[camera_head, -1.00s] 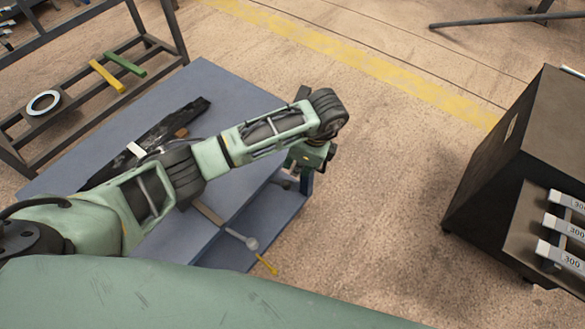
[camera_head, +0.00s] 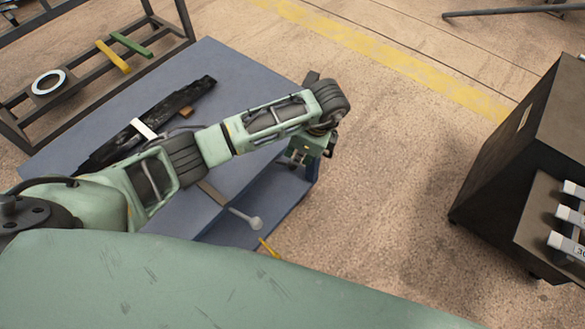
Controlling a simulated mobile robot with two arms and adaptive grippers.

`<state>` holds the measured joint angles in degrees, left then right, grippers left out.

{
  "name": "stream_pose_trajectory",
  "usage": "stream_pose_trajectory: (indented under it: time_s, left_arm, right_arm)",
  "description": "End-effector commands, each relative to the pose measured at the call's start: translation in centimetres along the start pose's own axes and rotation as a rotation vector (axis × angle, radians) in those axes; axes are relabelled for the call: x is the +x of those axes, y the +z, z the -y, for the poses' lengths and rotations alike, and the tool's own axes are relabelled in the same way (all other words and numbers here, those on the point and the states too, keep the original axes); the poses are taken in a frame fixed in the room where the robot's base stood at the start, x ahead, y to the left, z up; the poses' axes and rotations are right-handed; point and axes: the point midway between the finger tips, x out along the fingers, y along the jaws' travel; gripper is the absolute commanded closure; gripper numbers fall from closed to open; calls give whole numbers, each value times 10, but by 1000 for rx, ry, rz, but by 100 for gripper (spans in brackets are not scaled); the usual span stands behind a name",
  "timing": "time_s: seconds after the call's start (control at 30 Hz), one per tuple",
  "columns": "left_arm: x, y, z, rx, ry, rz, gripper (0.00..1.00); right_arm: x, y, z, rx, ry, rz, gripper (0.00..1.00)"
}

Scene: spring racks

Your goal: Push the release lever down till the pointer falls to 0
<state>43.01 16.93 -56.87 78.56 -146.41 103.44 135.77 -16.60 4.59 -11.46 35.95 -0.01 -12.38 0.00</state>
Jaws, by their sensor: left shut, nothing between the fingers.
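A metal bar with a pale round knob (camera_head: 255,223) sticks out over the near edge of the blue-grey table (camera_head: 240,70). It looks like a lever, and its inner end is hidden behind my left arm. A short yellow piece (camera_head: 268,247) shows just below the knob, partly cut off by my green body. My left gripper (camera_head: 299,158) is shut and empty near the table's right corner, up and to the right of the knob and apart from it. No pointer or scale that I can read shows. My right gripper is not in view.
A long black leaf-like bar (camera_head: 180,98) with a white band lies on the table behind my arm. A dark rack (camera_head: 75,85) stands at the upper left. A dark cabinet (camera_head: 520,150) with labelled grey bars stands at the right. The floor between table and cabinet is clear.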

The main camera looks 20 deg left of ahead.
Motion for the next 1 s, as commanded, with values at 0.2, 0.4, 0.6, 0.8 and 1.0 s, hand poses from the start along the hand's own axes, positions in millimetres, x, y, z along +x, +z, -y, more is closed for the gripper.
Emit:
stream_pose_trajectory:
  time_s: [0.2,0.4,0.6,0.8,1.0]
  left_arm:
    - [20,0,0,-1,-1,0,100]
    - [20,1,0,-1,-1,1,100]
    - [22,0,0,-1,0,1,100]
    - [42,-4,0,-1,1,3,100]
    - [63,-9,0,-2,0,3,100]
  right_arm:
    - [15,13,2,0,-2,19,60]
    - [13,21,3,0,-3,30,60]
    - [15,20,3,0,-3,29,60]
    - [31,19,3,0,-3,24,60]
    - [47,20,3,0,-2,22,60]
